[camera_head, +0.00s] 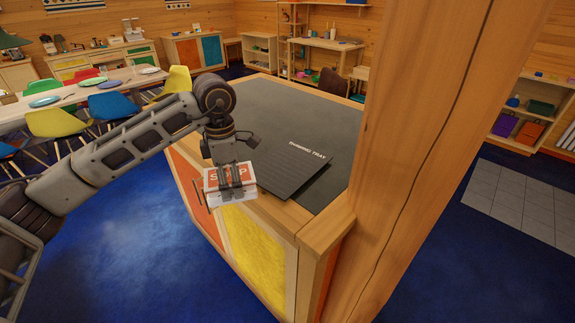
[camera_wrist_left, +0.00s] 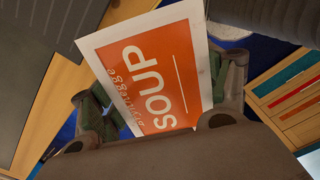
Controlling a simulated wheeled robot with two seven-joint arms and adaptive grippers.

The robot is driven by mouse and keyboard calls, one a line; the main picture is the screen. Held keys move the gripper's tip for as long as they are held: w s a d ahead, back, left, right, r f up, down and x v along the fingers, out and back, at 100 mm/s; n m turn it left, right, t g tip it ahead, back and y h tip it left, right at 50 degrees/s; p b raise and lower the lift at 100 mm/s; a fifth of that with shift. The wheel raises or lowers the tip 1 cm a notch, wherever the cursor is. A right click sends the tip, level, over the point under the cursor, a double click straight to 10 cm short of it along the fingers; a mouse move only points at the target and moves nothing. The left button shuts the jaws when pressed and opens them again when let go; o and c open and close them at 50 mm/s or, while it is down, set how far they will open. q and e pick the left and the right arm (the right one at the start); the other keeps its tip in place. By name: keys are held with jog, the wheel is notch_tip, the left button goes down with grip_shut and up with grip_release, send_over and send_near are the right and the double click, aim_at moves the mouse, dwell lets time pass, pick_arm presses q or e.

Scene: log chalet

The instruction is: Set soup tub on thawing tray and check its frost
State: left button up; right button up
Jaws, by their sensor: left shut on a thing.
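The soup tub (camera_head: 212,190) is a white box with an orange lid label. My left gripper (camera_head: 231,190) is shut on it and holds it at the counter's near left edge. In the left wrist view the tub (camera_wrist_left: 155,75) sits between the green-padded fingers, and the word SOUP reads clearly. The smaller line of lettering beside it is hard to read. The dark ribbed thawing tray (camera_head: 290,178), lettered at its back edge, lies on the counter just right of the tub. No frost can be made out on the tub. My right gripper is not in view.
The counter (camera_head: 285,112) has a dark top, bare behind the tray, with a wooden rim. A thick wooden post (camera_head: 430,130) rises at its right. A dining table (camera_head: 75,92) with coloured chairs stands at the back left.

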pick_arm(q)
jog(key=r+n, duration=0.1)
jog(key=d+r+n, duration=0.1)
jog(key=n, duration=0.1)
jog(key=r+n, duration=0.1)
jog(key=r, duration=0.1)
jog(key=shift+w+d+n, duration=0.35)
jog(key=shift+d+n, duration=0.05)
jog(key=shift+d+r+n, duration=0.2)
jog(key=shift+r+n, duration=0.3)
jog(key=shift+n, duration=0.1)
jog(key=shift+w+r, duration=0.1)
jog(key=shift+d+r+n, duration=0.15)
jog(key=shift+r+n, duration=0.1)
jog(key=shift+n, duration=0.15)
